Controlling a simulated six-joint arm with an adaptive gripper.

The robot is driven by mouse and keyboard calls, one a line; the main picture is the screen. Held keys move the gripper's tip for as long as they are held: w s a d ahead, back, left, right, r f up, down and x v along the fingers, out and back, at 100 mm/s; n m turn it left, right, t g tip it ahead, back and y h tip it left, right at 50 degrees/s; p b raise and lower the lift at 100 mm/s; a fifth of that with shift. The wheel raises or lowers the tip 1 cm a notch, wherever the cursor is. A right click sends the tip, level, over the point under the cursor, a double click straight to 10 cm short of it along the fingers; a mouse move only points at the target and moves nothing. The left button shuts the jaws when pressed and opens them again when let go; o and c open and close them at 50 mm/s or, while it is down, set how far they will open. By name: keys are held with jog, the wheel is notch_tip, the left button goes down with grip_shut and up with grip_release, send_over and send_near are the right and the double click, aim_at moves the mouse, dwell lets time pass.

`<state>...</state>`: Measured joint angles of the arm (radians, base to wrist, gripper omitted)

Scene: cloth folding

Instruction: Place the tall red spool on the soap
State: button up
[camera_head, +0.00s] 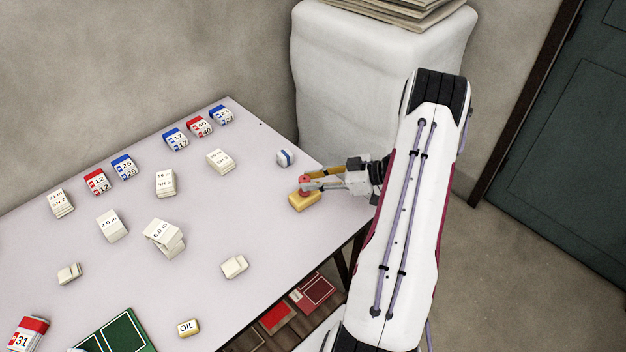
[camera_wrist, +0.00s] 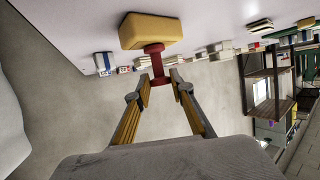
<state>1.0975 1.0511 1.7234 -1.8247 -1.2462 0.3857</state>
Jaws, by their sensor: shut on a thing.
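The soap is a yellow block (camera_head: 304,203) lying near the right end of the table; it also fills the upper middle of the upside-down wrist view (camera_wrist: 150,30). The red spool (camera_head: 304,181) is upright on or just over the soap's top, and no clear gap shows between them in the wrist view (camera_wrist: 154,62). My gripper (camera_head: 310,186) comes in from the right, shut on the spool at the end away from the soap. In the wrist view its two fingertips (camera_wrist: 160,78) lie on either side of that end.
A white and blue roll (camera_head: 285,158) lies just behind the soap. Several white, red and blue labelled boxes (camera_head: 165,182) stand farther left. The table's right edge (camera_head: 362,222) is close to the soap. A white draped stand (camera_head: 345,90) rises behind.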

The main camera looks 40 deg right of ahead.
jog(key=shift+f, duration=0.1)
jog(key=o, duration=0.9)
jog(key=shift+s+d+r, duration=0.1)
jog(key=shift+s+r, duration=0.05)
jog(key=shift+r, duration=0.05)
jog(key=v, duration=1.1)
jog(key=shift+s+d+r, duration=0.1)
jog(key=shift+s+d, duration=0.05)
jog(key=shift+s, duration=0.1)
jog(key=shift+w, duration=0.15)
